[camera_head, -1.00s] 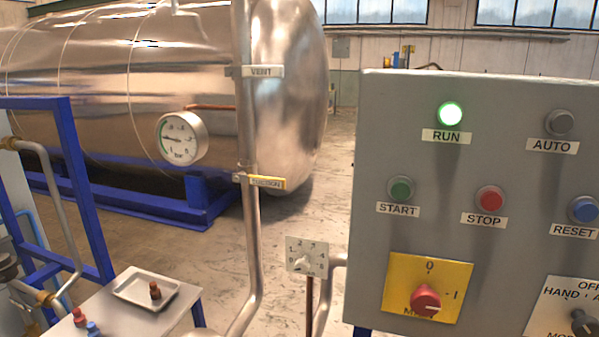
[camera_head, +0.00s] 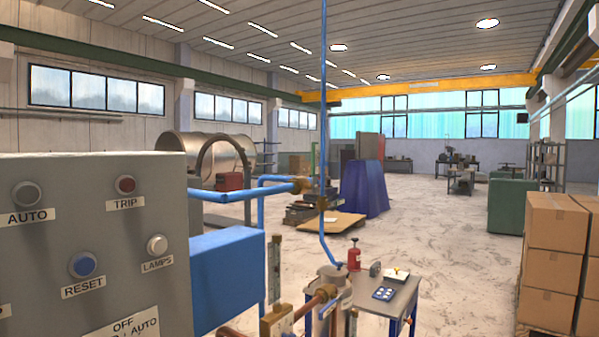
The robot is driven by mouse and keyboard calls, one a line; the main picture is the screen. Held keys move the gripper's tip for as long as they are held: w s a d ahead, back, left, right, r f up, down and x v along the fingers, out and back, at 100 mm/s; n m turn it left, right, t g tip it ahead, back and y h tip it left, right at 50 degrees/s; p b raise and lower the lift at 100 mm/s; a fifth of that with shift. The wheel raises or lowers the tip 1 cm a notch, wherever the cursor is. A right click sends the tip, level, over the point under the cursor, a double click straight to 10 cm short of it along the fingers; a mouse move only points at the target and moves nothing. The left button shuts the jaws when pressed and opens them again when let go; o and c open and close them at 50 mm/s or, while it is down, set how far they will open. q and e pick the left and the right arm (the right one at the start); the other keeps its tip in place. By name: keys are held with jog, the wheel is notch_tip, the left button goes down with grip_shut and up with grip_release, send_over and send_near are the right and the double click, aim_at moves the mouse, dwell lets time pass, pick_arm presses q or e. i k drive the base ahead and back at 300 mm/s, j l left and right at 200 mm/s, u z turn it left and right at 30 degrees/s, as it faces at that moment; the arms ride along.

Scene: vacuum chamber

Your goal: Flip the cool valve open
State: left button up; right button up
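No valve labelled cool can be made out. Below, a copper-coloured pipe with brass fittings (camera_head: 277,322) joins a grey cylindrical vessel (camera_head: 332,283) at the bottom edge. Whether any of these fittings is the cool valve, and how it is set, I cannot tell. Neither of my grippers shows in the head view.
A small table (camera_head: 400,300) with a red bottle (camera_head: 354,255) and a blue tray (camera_head: 384,293) stands right of the vessel. Stacked cardboard boxes (camera_head: 553,262) stand at the right edge. Open concrete floor (camera_head: 450,240) lies between them.

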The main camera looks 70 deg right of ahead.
aim_at(314, 171)
jog(key=k+z, duration=0.25)
jog(key=z, duration=0.15)
jog(key=k+l+z, duration=0.15)
jog(key=z, duration=0.25)
jog(key=k, duration=0.1)
